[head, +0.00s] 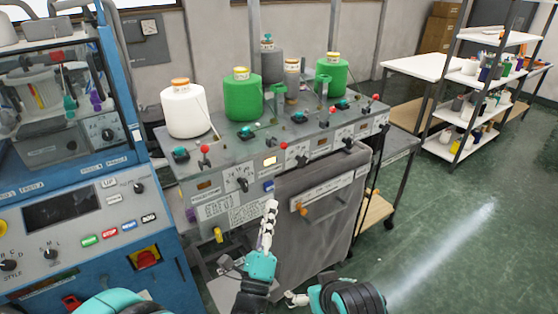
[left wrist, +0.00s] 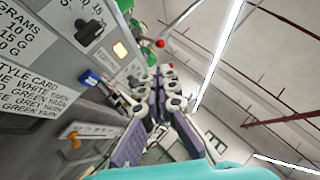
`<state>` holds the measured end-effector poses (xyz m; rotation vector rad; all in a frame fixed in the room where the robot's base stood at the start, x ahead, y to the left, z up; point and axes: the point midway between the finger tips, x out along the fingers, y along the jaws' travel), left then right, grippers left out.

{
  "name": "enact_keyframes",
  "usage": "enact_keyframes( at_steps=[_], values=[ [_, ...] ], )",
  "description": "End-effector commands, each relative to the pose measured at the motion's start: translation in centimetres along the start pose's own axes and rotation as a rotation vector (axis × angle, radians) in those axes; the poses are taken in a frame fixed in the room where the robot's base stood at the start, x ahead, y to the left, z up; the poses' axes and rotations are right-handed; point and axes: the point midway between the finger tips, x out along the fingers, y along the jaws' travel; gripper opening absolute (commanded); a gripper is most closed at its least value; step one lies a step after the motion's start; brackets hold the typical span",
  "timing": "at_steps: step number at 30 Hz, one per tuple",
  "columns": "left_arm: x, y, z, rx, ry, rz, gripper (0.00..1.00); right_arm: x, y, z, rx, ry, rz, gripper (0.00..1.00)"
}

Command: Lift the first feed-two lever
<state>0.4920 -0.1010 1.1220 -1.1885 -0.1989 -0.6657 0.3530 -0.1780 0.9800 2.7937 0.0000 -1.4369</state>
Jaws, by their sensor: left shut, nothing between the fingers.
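My left gripper (head: 270,206) is shut and empty, pointing up in front of the grey bench machine. In the left wrist view its fingers (left wrist: 162,82) rise side by side with nothing held. Several red-knobbed levers stand on the bench top, one near the white yarn cone (head: 204,148) and one in the middle (head: 284,142). A red knob also shows in the left wrist view (left wrist: 160,43), apart from the fingers. I cannot tell which lever is the first feed-two one; the small labels are unreadable. My right gripper (head: 297,299) shows only partly at the bottom edge.
The blue knitting machine (head: 165,240) stands close on the left. White (head: 185,115) and green yarn cones (head: 242,100) stand behind the levers. A grey cabinet front (head: 325,235) lies just right of my left gripper. Open green floor (head: 450,230) lies right.

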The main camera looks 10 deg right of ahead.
Motion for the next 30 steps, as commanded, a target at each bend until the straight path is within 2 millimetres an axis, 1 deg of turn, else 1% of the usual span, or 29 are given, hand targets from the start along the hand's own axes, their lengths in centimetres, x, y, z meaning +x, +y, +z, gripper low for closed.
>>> enact_keyframes(
  at_steps=[4, 7, 11, 15, 18, 21, 25, 30],
  values=[
    [1.4, -0.2, 0.1, 0.000, 0.000, 0.000, 0.00, -0.9, 0.0, -0.7, 0.000, 0.000, 0.000, 1.00],
    [3.1, -0.3, 0.2, 0.000, -0.001, 0.000, 0.00, -1.8, 0.0, -1.3, 0.000, 0.000, 0.000, 1.00],
    [5.7, 0.0, 0.1, 0.000, -0.001, 0.001, 0.00, -1.3, 0.0, -0.9, 0.000, 0.000, 0.000, 1.00],
    [8.7, 0.1, 0.0, 0.000, 0.000, 0.001, 0.00, -1.1, 0.0, -0.8, 0.000, 0.000, 0.000, 1.00],
    [10.6, 0.1, 0.0, -0.001, -0.001, 0.001, 0.00, -0.9, 0.0, -0.6, 0.000, 0.000, 0.000, 1.00],
    [12.1, 0.1, 0.0, -0.001, 0.000, 0.001, 0.00, -0.7, 0.0, -0.5, 0.000, 0.000, 0.000, 1.00],
    [13.3, 0.1, 0.0, -0.001, 0.000, 0.000, 0.00, -0.5, 0.0, -0.3, 0.000, 0.000, 0.000, 1.00],
    [13.9, 0.0, 0.1, -0.001, 0.000, 0.000, 0.00, -0.4, 0.0, -0.3, 0.000, 0.000, 0.000, 1.00]
  ],
)
